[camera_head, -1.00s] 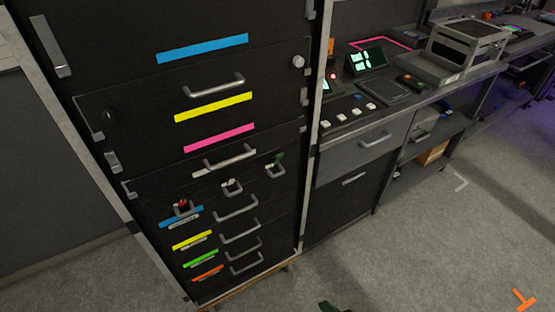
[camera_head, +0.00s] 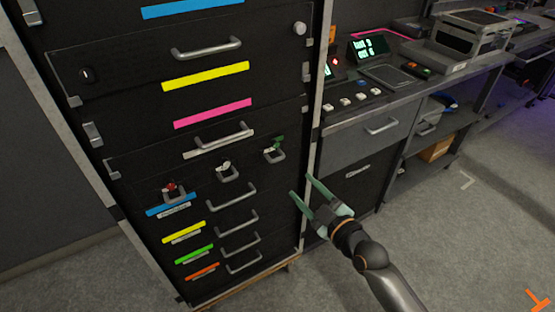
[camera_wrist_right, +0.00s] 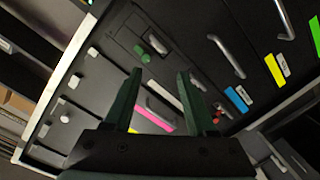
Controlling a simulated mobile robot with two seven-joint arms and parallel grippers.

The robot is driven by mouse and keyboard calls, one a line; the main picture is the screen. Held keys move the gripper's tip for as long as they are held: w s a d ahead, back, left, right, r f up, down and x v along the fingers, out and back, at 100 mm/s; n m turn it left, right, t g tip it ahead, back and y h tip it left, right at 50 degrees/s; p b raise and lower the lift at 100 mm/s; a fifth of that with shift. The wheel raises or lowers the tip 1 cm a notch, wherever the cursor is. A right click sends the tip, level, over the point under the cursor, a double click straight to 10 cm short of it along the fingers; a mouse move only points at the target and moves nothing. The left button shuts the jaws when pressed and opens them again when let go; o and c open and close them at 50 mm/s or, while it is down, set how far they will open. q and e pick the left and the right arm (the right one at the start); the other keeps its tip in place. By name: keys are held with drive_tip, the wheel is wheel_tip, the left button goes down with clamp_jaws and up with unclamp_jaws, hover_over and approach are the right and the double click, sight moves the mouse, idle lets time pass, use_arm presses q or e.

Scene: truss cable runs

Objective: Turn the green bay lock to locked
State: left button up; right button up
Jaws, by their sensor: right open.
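The green bay lock (camera_head: 277,145) is a small green knob at the right end of a row of three locks on the black rack's front panel. A metal loop sits just below it. It also shows in the right wrist view (camera_wrist_right: 142,52), ahead of the fingers and a little left. A white lock (camera_head: 224,168) and a red lock (camera_head: 170,189) are to its left. My right gripper (camera_head: 300,185) is open and empty, below and right of the green lock and apart from it. My left gripper is not in view.
Drawer handles (camera_head: 232,196) stick out from the rack below the locks. A bench with a grey drawer (camera_head: 365,130) and a small display (camera_head: 368,48) stands right of the rack.

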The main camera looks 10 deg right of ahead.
sight(276, 146)
drive_tip(key=shift+n+t, duration=0.5)
drive_tip(key=shift+n, duration=0.2)
drive_tip(key=x, duration=0.4)
drive_tip(key=r+b+x, duration=0.1)
drive_tip(key=x, duration=0.4)
drive_tip(key=r+b+x, duration=0.1)
drive_tip(key=x, duration=0.4)
drive_tip(key=shift+w+d+r, duration=0.15)
drive_tip(key=shift+w+r, duration=0.05)
drive_tip(key=shift+w, duration=0.1)
clamp_jaws()
